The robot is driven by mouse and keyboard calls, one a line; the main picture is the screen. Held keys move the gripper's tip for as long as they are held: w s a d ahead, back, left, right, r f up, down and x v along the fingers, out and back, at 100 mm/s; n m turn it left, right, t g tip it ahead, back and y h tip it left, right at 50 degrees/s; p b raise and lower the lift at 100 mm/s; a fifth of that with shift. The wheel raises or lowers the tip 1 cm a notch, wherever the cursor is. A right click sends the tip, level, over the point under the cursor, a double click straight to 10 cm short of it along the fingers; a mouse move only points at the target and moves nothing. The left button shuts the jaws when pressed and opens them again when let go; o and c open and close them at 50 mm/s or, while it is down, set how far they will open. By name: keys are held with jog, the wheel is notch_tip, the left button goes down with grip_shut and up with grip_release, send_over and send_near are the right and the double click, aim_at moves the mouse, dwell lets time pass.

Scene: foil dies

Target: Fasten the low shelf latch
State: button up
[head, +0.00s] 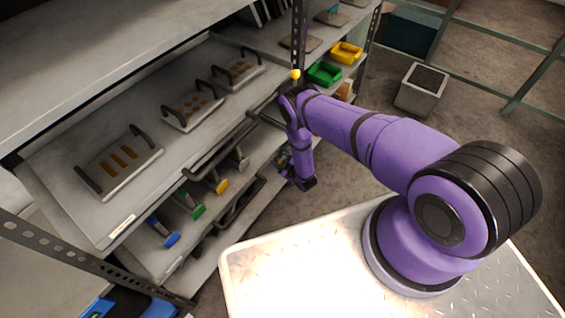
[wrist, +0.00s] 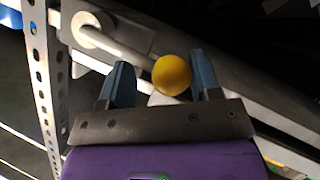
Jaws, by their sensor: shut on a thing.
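The latch's yellow ball knob (wrist: 172,75) sits between the blue fingers of my gripper (wrist: 160,82) in the wrist view, and the gripper is shut on it. A pale metal rod (wrist: 110,42) runs from a round pivot at upper left down toward the knob. In the head view my gripper (head: 284,158) is low beside the rack, at the end of the purple arm, mostly hidden by my own wrist. The knob it holds is not clear there. Another yellow ball (head: 295,74) shows higher up by the rack post.
A grey shelf (head: 60,182) holds several metal plates with black handles. Below it, a lower shelf (head: 150,262) carries blue, green and yellow handled tools. A perforated post (wrist: 40,80) stands left in the wrist view. Green (head: 325,73) and yellow (head: 346,52) bins sit farther back.

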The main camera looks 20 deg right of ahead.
jog(key=shift+s+d+r+m+g+y, duration=0.1)
jog(key=shift+d+r+m+g+y, duration=0.35)
jog(key=shift+r+m+g, duration=0.35)
jog(key=shift+f, duration=0.2)
jog(key=o, duration=1.3)
jog(key=shift+r, duration=0.1)
jog(key=v, duration=1)
jog(key=shift+s, duration=0.35)
jog(key=shift+d, duration=0.1)
